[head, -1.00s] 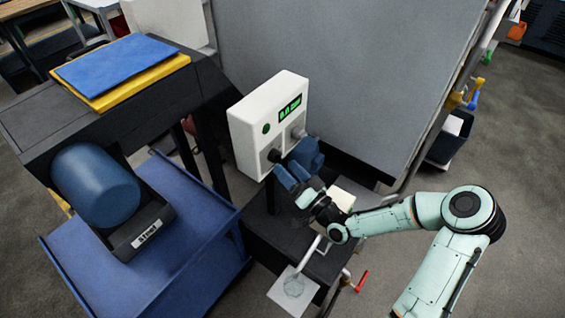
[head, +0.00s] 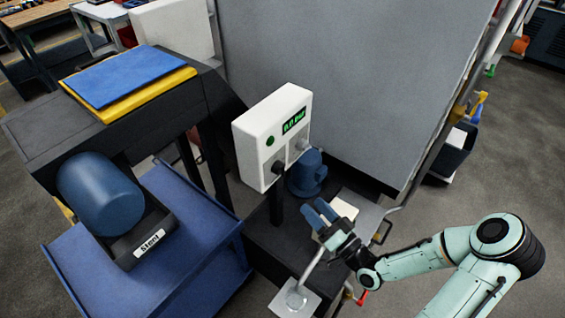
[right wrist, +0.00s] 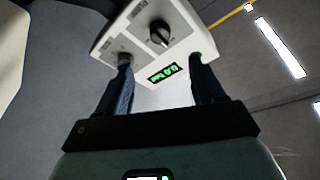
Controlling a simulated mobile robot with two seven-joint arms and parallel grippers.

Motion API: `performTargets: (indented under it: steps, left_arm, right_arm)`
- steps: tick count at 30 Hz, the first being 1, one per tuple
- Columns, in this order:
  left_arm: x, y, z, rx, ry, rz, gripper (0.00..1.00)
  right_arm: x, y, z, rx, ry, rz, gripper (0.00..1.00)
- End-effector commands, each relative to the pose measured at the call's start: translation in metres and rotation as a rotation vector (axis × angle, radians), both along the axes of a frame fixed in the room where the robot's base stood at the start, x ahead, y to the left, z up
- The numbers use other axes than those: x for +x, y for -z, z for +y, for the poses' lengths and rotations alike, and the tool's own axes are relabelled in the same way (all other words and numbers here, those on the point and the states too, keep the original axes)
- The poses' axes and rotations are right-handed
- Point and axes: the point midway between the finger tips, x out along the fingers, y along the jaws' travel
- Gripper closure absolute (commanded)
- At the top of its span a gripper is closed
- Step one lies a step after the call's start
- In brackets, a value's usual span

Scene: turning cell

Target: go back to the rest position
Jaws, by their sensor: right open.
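My right gripper (head: 318,211) is open and empty in the head view, low and to the right of the white control box. In the right wrist view its two dark fingers (right wrist: 162,88) stand apart with nothing between them. The white control box (head: 262,150) has a green-lit display, a green button and a dark knob. It also shows beyond the fingers in the right wrist view (right wrist: 185,22), clear of them as far as I can tell. My left gripper is not in view.
A blue rounded part (head: 305,172) sits behind the box on the black stand (head: 262,245). A blue cart (head: 185,245) carries a bin labelled Steel (head: 150,238) with a blue cylinder (head: 100,195). A large grey panel (head: 350,80) rises behind. Floor is open at the right.

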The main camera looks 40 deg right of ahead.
Motion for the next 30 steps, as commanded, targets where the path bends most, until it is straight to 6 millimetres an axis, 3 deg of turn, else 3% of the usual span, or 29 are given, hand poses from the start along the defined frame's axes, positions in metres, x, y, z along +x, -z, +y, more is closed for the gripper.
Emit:
performTargets:
  steps: [7, 10, 14, 19, 24, 27, 30]
  left_arm:
    - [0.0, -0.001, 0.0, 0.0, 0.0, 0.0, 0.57]
    - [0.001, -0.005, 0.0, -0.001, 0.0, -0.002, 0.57]
    - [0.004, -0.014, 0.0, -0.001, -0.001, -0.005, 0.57]
    - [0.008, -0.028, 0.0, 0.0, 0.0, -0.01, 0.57]
    - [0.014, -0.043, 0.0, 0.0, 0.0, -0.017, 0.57]
    - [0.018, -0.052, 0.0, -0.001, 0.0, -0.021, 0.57]
    - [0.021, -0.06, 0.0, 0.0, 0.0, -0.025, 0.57]
  right_arm:
    - [0.002, 0.002, 0.001, 0.006, -0.002, 0.011, 0.32]
    - [0.01, 0.018, 0.009, 0.037, -0.012, 0.075, 0.32]
    - [0.025, 0.063, 0.036, 0.106, -0.05, 0.262, 0.32]
    - [0.023, 0.143, 0.099, 0.183, -0.152, 0.621, 0.32]
    - [-0.018, 0.214, 0.169, 0.189, -0.286, 1.022, 0.32]
    - [-0.056, 0.243, 0.201, 0.153, -0.358, 1.255, 0.32]
    - [-0.097, 0.261, 0.219, 0.1, -0.406, 1.465, 0.32]
